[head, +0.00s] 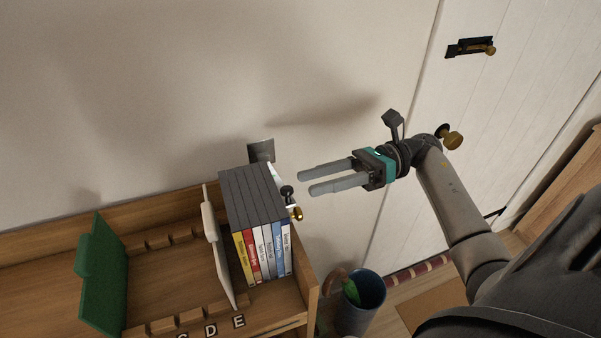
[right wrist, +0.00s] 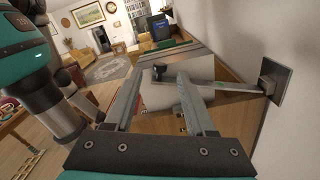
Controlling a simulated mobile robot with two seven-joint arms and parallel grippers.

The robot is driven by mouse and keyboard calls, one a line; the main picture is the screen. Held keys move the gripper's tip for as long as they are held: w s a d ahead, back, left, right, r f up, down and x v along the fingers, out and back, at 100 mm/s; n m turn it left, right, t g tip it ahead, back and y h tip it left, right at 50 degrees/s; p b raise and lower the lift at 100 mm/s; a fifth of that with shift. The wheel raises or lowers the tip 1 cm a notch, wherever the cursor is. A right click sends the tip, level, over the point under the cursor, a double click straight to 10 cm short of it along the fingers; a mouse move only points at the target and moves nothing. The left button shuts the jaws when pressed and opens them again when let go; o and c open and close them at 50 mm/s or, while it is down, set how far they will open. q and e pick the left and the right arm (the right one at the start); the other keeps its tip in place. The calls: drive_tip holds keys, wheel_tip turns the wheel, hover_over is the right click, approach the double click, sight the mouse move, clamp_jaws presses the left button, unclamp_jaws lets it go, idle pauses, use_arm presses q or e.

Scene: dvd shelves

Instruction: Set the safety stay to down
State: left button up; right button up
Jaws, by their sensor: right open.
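The safety stay appears to be the pale metal bar (right wrist: 228,87) that runs out from a grey wall plate (right wrist: 275,80) across the shelf's end. A dark knob (right wrist: 184,88) stands near its free end. In the head view the wall plate (head: 261,150) is behind the DVD row, and the dark knob (head: 287,191) shows at the row's right side. I cannot tell whether the stay is up or down. My right gripper (head: 305,182) is open and empty, its fingers pointing left towards the knob. The knob lies ahead of the fingertips in the wrist view. My left gripper is not in view.
DVD cases (head: 252,193) stand upright in the wooden shelf (head: 310,287) beside a white divider (head: 219,250). A green panel (head: 104,278) is at left. A blue bin (head: 361,304) stands right of the shelf. The door (head: 520,90) has a brass knob (head: 452,138) near my right arm.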

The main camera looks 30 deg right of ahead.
drive_tip(key=x, duration=0.3)
drive_tip(key=shift+a+p, duration=0.25)
drive_tip(key=shift+p, duration=0.15)
clamp_jaws()
idle(1.1)
